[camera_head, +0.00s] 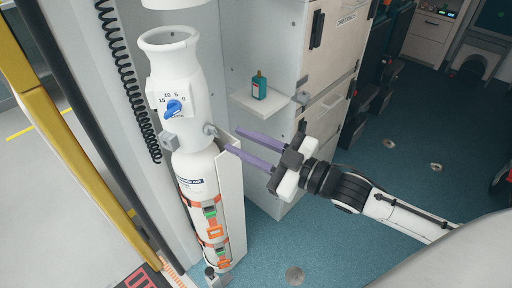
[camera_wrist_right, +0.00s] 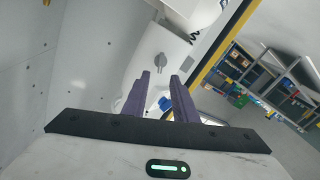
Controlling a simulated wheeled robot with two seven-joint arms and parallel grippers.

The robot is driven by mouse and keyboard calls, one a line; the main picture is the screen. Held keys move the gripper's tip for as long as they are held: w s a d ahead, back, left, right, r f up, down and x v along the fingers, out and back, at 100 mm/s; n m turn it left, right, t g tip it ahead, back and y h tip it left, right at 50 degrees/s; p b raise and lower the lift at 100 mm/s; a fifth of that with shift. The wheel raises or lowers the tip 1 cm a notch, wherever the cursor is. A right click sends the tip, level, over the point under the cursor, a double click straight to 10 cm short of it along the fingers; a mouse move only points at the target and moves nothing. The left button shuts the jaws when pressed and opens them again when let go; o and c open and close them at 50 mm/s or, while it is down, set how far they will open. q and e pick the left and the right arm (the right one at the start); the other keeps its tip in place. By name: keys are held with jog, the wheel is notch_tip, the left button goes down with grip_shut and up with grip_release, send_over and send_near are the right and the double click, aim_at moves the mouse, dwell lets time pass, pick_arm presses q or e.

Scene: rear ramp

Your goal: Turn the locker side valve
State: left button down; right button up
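A white cylinder (camera_head: 197,172) stands upright at the left in the head view. Its neck carries a blue pointer knob (camera_head: 174,108) on a dial marked 15, 10, 5, 0. A small grey side valve handle (camera_head: 211,130) sticks out on its right side, facing my right gripper. My right gripper (camera_head: 231,139) has two purple fingers, spread apart and empty, with the tips just right of that handle. In the right wrist view, a grey handle (camera_wrist_right: 160,62) shows beyond the open fingers, and a blue part (camera_wrist_right: 165,103) shows partly between them. My left gripper is out of view.
A white panel (camera_head: 230,195) stands beside the cylinder. A small shelf (camera_head: 250,103) with a teal bottle (camera_head: 259,87) juts from the locker (camera_head: 332,62) behind my fingers. A black coiled cord (camera_head: 128,80) hangs left of the cylinder. Blue floor lies clear at the right.

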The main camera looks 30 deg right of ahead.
jog(key=shift+v, duration=1.9)
dwell(4.5)
